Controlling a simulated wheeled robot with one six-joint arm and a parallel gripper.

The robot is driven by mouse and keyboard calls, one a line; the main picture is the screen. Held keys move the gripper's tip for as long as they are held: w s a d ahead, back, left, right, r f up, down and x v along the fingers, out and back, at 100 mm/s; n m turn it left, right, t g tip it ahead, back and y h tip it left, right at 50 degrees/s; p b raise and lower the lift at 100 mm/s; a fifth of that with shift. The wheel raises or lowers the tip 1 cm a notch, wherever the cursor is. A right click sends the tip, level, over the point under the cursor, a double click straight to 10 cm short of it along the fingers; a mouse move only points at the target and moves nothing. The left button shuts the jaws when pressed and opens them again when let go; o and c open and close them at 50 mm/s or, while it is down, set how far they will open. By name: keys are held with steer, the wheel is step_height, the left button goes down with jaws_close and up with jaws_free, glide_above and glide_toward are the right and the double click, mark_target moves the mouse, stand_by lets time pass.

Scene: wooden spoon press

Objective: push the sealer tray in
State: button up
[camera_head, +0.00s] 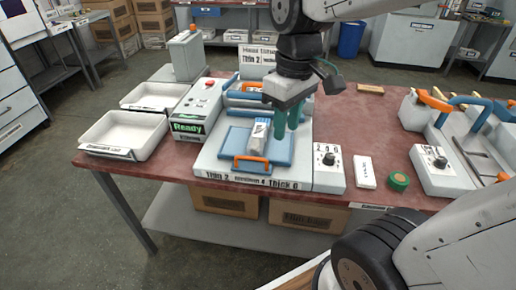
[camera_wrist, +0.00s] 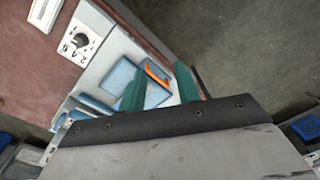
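The sealer tray (camera_head: 235,141) is a flat blue plate with an orange handle (camera_head: 250,164) at its front edge. It lies on the white sealer base (camera_head: 215,165), in front of the sealer's blue and orange upper part (camera_head: 243,92). A small white, blue and orange packet (camera_head: 258,134) stands or lies on the tray's right side. My gripper (camera_head: 288,128) has two green fingers, apart and empty, above the tray's right side. The wrist view shows my gripper (camera_wrist: 160,88) over the tray (camera_wrist: 156,97), with the orange handle (camera_wrist: 157,74) between the fingers in the picture.
A green "Ready" display box (camera_head: 190,125) and white bins (camera_head: 125,133) stand left. A knob box (camera_head: 328,160), white block (camera_head: 364,172) and green roll (camera_head: 399,181) lie right. Another orange and blue fixture (camera_head: 460,130) stands farther right. Red tabletop (camera_head: 350,125) is bare behind the knob box.

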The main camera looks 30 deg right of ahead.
steer(key=w+f+n+g, duration=0.2)
steer(key=w+f+n, duration=0.4)
steer(key=w+f, duration=0.5)
steer(key=shift+y, duration=0.3)
steer(key=f, duration=0.2)
steer(key=w+a+f, duration=0.1)
steer(key=f, duration=0.3)
steer(key=shift+w+a+f, duration=0.15)
steer(key=shift+w+a, duration=0.2)
steer(key=shift+a, duration=0.05)
jaws_close()
